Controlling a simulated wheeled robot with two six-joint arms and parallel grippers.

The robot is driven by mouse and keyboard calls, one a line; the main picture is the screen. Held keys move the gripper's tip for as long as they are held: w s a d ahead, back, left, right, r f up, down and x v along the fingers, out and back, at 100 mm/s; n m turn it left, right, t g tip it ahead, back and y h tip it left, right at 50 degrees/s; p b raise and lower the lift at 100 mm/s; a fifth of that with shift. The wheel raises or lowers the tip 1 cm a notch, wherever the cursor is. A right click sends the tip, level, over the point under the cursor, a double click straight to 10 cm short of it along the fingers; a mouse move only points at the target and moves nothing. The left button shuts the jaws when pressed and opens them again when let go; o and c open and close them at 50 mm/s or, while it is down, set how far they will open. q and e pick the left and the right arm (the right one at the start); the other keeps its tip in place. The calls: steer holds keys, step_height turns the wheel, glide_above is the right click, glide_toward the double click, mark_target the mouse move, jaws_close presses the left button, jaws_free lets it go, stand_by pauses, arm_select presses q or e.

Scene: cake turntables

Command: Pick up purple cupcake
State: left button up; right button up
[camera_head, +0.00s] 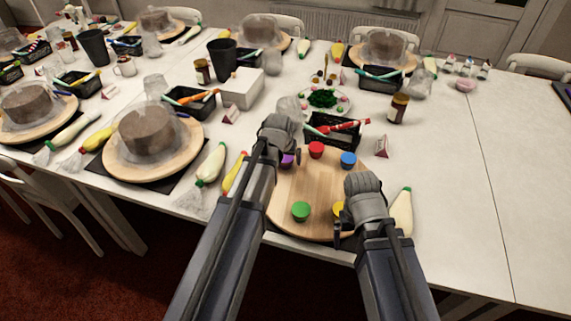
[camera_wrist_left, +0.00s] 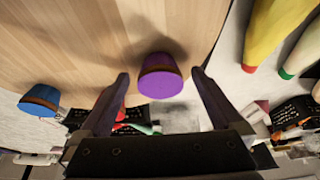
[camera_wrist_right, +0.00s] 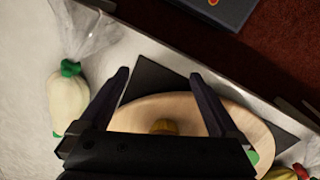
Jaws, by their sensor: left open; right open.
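The purple cupcake (camera_head: 287,160) sits on the round wooden board (camera_head: 312,190), partly hidden by my left gripper (camera_head: 284,153) in the head view. In the left wrist view the purple cupcake (camera_wrist_left: 160,80) shows between the two spread fingers of my left gripper (camera_wrist_left: 161,75), with no visible grip on it. My right gripper (camera_head: 345,232) is open and empty near the board's front right edge. In the right wrist view, a yellow cupcake (camera_wrist_right: 163,127) is partly hidden behind the base of my right gripper (camera_wrist_right: 160,74).
Red (camera_head: 316,150), blue (camera_head: 348,159), green (camera_head: 300,211) and yellow (camera_head: 338,209) cupcakes share the board. A black tray (camera_head: 345,135) stands behind it. Piping bags (camera_head: 401,212) lie beside the board. The table's right side is largely clear.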

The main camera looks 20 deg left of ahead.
mark_target(285, 160)
arm_select(q)
steer(key=shift+c, duration=0.4)
steer(key=c, duration=1.3)
steer(key=shift+r, duration=0.1)
step_height(285, 160, up, 10)
steer(key=p, duration=1)
arm_select(e)
step_height(285, 160, up, 10)
